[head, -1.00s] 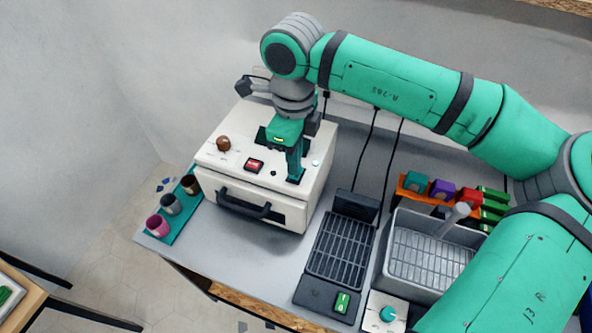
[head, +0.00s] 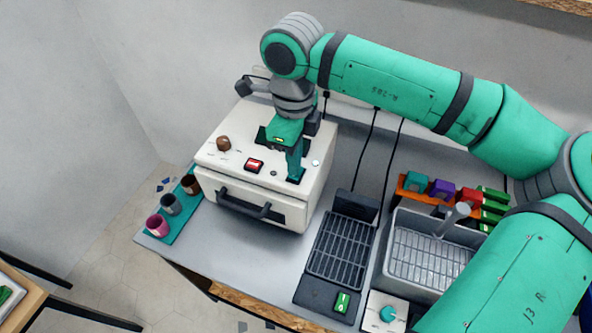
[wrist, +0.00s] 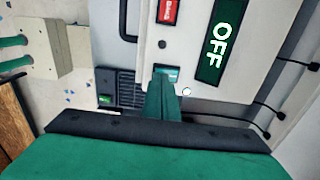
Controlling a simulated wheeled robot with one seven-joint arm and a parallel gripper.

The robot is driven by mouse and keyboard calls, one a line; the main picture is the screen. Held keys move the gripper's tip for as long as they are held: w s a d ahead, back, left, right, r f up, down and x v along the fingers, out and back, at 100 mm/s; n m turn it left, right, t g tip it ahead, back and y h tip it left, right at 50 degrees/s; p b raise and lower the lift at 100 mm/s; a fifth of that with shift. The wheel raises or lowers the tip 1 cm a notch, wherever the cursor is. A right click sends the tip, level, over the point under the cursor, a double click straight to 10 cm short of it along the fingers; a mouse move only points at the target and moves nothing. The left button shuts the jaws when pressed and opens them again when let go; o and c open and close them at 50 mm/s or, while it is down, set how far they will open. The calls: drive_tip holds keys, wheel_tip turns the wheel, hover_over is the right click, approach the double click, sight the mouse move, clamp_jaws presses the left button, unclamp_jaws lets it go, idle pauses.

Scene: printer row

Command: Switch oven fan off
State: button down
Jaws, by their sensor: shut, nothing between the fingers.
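The oven (head: 250,206) is a white box with a dark front handle, standing on the grey bench. Its top carries a red switch (head: 254,166), a brown knob (head: 223,144) and a small pale round spot (head: 316,163). In the wrist view the red switch (wrist: 168,10) sits beside a dark green display (wrist: 221,40) reading "OFF". My gripper (head: 294,178) is shut and empty, pointing down at the oven top. In the wrist view its fingertips (wrist: 164,82) are over a small teal-and-dark switch (wrist: 166,71), partly hidden by them. I cannot tell whether they touch it.
Right of the oven are a black grill plate (head: 340,250) with a green switch (head: 342,302), and a grey basin (head: 430,255). Behind the basin is an orange rack (head: 410,186) with coloured blocks. Several cups stand on a teal strip (head: 178,222) at left. Cables hang behind.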

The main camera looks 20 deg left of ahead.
drive_tip(key=shift+f, duration=0.75)
idle(0.9)
wheel_tip(320, 180, up, 7)
idle(0.9)
idle(0.5)
